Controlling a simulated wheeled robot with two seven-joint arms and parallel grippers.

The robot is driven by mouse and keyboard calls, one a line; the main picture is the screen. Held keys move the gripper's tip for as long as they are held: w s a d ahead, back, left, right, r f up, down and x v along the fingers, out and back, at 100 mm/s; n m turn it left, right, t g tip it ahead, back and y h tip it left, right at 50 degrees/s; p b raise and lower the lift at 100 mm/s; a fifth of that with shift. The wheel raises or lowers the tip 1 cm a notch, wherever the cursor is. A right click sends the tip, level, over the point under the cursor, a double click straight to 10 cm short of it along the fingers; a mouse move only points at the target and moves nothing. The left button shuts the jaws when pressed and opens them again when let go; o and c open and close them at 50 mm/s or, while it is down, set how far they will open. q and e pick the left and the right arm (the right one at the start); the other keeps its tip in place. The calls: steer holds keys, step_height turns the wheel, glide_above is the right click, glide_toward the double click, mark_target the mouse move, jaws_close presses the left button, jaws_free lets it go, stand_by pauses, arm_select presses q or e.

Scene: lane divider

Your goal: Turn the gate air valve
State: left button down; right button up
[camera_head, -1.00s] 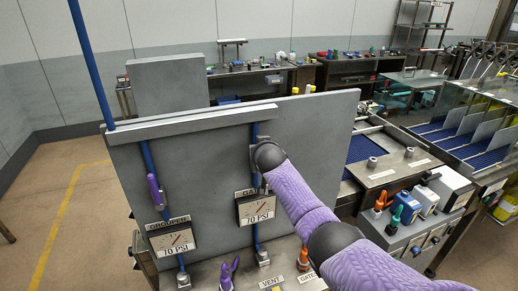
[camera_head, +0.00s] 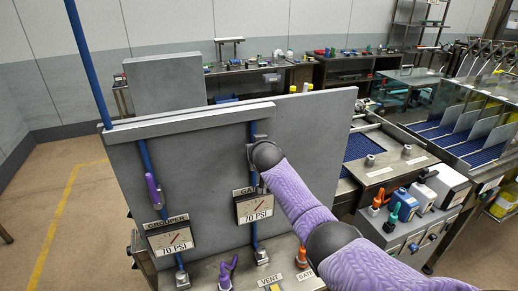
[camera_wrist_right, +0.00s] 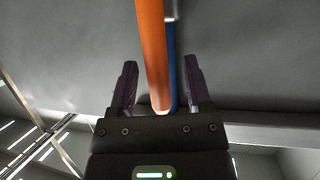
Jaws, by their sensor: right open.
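The gate air line is a blue pipe (camera_head: 254,232) on the grey panel, with a gauge (camera_head: 254,208) reading 70 PSI below my right wrist. In the right wrist view, the orange valve handle (camera_wrist_right: 152,45) runs between the two fingers of my right gripper (camera_wrist_right: 160,70), with the blue pipe (camera_wrist_right: 172,65) behind it. The fingers are open, with a gap on each side of the handle. In the head view my right wrist hides the handle and the fingers. My left gripper is not in view.
Left of it is the grouper line with a purple valve handle (camera_head: 153,190) and its own gauge (camera_head: 170,240). Below the panel, a bench carries a purple lever (camera_head: 227,272) and an orange lever (camera_head: 302,257). A control box (camera_head: 405,235) stands at right.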

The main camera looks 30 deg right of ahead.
steer(key=shift+s+a+r, duration=0.15)
steer(key=shift+s+r, duration=0.05)
steer(key=shift+s, duration=0.1)
steer(key=v, duration=0.9)
steer(key=shift+p, duration=0.45)
